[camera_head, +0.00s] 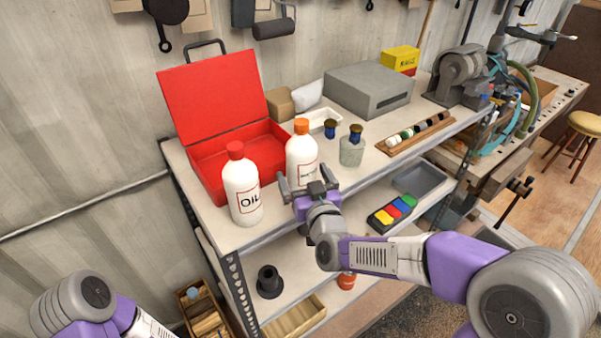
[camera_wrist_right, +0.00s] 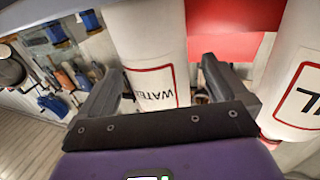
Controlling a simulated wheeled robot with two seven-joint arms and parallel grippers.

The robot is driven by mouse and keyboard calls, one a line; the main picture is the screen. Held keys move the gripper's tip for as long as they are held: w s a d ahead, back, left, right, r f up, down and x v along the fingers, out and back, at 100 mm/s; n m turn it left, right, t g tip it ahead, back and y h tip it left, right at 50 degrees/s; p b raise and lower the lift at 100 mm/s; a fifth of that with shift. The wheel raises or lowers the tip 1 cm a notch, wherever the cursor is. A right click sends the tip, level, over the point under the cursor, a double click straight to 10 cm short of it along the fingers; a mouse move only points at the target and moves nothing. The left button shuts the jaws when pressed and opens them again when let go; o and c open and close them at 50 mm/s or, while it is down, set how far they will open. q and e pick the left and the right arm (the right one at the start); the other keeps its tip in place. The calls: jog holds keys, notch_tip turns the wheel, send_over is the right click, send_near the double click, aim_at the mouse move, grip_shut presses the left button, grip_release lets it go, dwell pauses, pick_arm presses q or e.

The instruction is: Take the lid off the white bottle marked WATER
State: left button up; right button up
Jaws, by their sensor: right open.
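The white WATER bottle (camera_head: 302,155) with an orange lid (camera_head: 301,126) stands upright on the bench top, in front of the open red toolbox. In the right wrist view the WATER bottle (camera_wrist_right: 150,45) shows its red-framed label between my fingers; its lid is out of that view. My right gripper (camera_head: 307,183) is open at the lower front of this bottle, with a finger to each side; I cannot tell whether they touch it. It also shows in the right wrist view (camera_wrist_right: 160,85). At lower left is my left arm; its gripper is out of view.
A white OIL bottle (camera_head: 242,190) with a red lid stands close on the left, also in the right wrist view (camera_wrist_right: 300,70). The red toolbox (camera_head: 212,165) is behind. A glass bottle (camera_head: 351,150) stands to the right, near a wooden rack (camera_head: 410,137). A lower shelf holds coloured blocks (camera_head: 392,212).

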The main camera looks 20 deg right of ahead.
aim_at(304, 139)
jog(key=w, duration=0.4)
jog(key=shift+w+f, duration=0.25)
jog(key=shift+w, duration=0.15)
jog(key=shift+d, duration=0.1)
jog(key=c, duration=1.1)
notch_tip(304, 139, up, 10)
jog(key=shift+r+p, duration=0.1)
jog(key=shift+p, duration=1.15)
jog(key=o, duration=0.6)
jog(key=c, duration=0.9)
jog(key=shift+c, duration=0.2)
